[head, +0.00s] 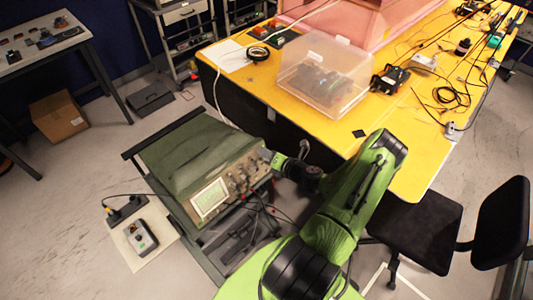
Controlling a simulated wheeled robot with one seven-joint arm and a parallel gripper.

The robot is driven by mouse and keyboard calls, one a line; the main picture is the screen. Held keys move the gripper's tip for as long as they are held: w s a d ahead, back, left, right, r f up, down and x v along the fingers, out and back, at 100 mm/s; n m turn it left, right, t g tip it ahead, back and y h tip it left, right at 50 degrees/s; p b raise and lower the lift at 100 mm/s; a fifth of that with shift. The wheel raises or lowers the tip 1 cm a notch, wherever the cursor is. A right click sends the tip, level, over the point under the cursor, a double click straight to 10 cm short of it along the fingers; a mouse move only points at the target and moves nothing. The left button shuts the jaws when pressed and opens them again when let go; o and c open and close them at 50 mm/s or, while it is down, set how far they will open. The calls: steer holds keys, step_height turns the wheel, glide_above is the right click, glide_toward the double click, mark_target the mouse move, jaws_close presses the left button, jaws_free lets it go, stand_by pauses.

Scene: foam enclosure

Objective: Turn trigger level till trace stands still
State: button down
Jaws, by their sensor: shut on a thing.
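A green oscilloscope (193,156) sits on a dark cart at the centre left, its front panel facing the lower right. Its lit screen (209,198) is at the left of the panel and too small to read the trace. Several knobs (240,180) sit to the right of the screen. My gripper (268,157) reaches the upper right end of the panel and is shut there on a small knob. The knob itself is hidden by the gripper, so I cannot tell which control it is.
A yellow table (408,140) with a clear plastic box (325,75) stands close behind my arm. A black chair (425,220) is at the right. Cables hang below the panel. A device on a board (142,237) is at the lower left.

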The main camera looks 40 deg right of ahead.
steer(key=c, duration=1.4)
jaws_free()
steer(key=v, duration=1.5)
steer(key=shift+s, duration=0.4)
steer(key=shift+w+r, duration=0.1)
steer(key=shift+r, duration=0.05)
